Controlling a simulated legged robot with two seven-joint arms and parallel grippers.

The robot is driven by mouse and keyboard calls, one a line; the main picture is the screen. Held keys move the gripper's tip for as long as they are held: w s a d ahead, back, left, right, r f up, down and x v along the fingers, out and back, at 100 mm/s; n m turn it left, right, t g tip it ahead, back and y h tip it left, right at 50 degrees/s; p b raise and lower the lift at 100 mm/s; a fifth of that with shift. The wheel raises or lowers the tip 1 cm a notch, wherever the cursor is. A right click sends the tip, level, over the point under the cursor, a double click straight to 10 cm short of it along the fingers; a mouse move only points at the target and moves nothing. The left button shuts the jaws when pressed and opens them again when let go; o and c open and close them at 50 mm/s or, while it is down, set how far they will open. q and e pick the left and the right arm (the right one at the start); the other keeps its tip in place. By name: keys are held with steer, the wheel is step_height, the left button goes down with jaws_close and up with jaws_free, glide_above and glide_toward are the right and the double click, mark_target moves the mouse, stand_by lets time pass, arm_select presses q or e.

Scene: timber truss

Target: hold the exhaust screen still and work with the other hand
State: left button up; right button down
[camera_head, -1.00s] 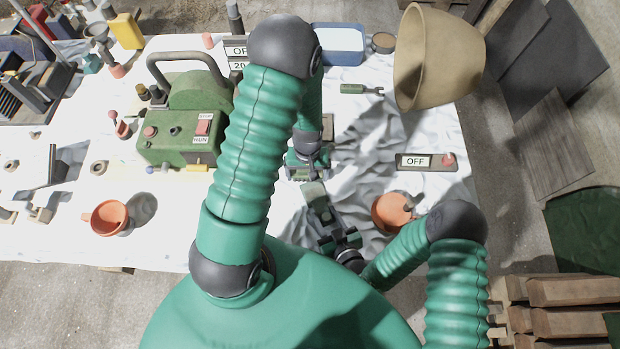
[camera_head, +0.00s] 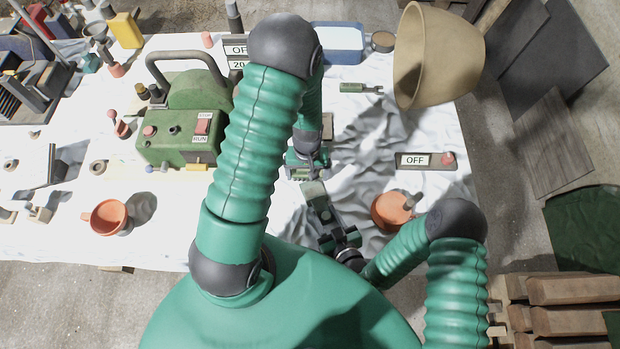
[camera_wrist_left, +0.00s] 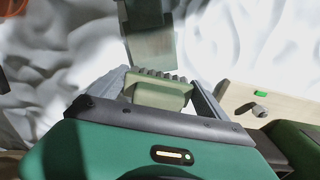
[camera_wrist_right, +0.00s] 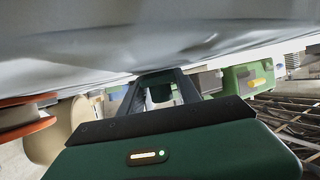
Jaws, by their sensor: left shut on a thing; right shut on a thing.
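My left gripper (camera_head: 303,170) is low over the white cloth in the head view, shut on a small green piece with a row of teeth along its edge, seemingly the exhaust screen (camera_wrist_left: 158,92). The screen sits between the fingers in the left wrist view. My right gripper (camera_head: 322,212) is just below it in the head view, shut on a flat grey-green slab-like tool (camera_head: 313,193). The tool's broad end (camera_wrist_left: 150,45) appears just beyond the screen's teeth in the left wrist view; whether they touch I cannot tell. In the right wrist view my right gripper (camera_wrist_right: 161,90) shows a dark end between its fingers.
A green machine (camera_head: 182,140) with a STOP/RUN switch stands left. An OFF switch box (camera_head: 426,161), an orange pot (camera_head: 391,211) and a large tan bowl (camera_head: 440,60) are to the right. A green-handled fork-ended tool (camera_head: 358,88) lies at the back. An orange cup (camera_head: 106,218) sits front left.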

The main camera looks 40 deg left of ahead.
arm_select(q)
steer(key=shift+a, duration=0.1)
steer(key=shift+r, duration=3.5)
steer(key=shift+f, duration=2.6)
steer(key=shift+f, duration=0.9)
